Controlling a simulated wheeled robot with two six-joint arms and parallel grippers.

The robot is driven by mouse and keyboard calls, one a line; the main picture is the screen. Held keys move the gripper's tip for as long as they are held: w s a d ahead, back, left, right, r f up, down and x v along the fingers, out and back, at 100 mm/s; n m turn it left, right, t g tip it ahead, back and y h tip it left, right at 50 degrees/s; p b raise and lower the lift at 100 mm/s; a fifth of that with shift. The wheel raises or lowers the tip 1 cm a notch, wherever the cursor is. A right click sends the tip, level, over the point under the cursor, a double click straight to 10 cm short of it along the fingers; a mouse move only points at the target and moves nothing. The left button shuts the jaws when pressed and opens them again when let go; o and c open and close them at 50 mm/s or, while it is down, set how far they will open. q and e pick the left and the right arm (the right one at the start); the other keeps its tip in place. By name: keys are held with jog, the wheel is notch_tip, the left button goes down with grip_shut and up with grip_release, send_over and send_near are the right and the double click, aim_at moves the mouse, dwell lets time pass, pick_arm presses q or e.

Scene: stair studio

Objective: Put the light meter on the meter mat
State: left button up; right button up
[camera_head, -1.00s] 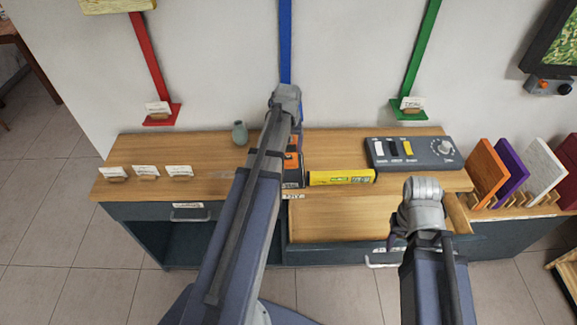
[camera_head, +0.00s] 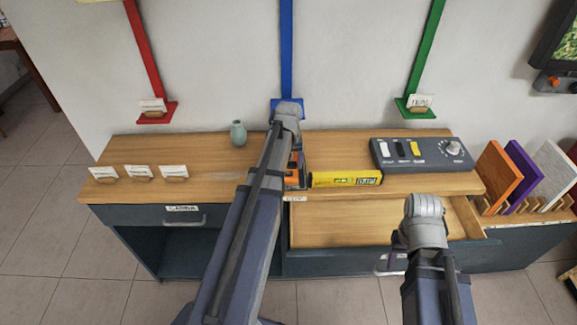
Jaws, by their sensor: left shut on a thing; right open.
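My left gripper (camera_head: 288,168) is mostly hidden behind its own arm, low over the counter. It is shut on an orange and dark thing (camera_head: 293,172) that shows just right of the arm. I take this for the light meter, but much of it is hidden. It is close to the left end of a yellow printed bar (camera_head: 345,179) at the counter's front; I cannot tell if they touch. I cannot make out the meter mat. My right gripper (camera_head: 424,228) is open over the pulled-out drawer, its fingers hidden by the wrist.
The drawer (camera_head: 370,220) is open and looks empty. On the wooden counter (camera_head: 205,155) stand a green vase (camera_head: 238,133), several card holders (camera_head: 139,172) at left and a switch console (camera_head: 422,154) at right. Coloured panels (camera_head: 500,172) stand further right. The counter left of my arm is mostly clear.

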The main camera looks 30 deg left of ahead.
aim_at(289, 169)
pick_arm(q)
jog(key=shift+f, duration=0.2)
jog(key=o, duration=1.3)
jog(key=shift+r, duration=0.15)
jog(key=shift+r, duration=0.1)
jog(key=r+p, duration=0.8)
jog(key=s+r+p, duration=0.1)
jog(key=r+p, duration=0.3)
jog(key=shift+s+d, duration=0.1)
jog(key=shift+d, duration=0.3)
jog(key=s+d+m, duration=0.3)
jog(key=s+d, duration=0.2)
jog(key=d, duration=0.5)
jog(key=s+d+m+g, duration=0.1)
jog(key=s+d+m, duration=0.2)
jog(key=d, duration=0.6)
jog(key=s+d+m, duration=0.4)
jog(key=s+d, duration=0.3)
jog(key=d, duration=0.3)
jog(key=shift+s+d, duration=0.15)
jog(key=shift+d, duration=0.2)
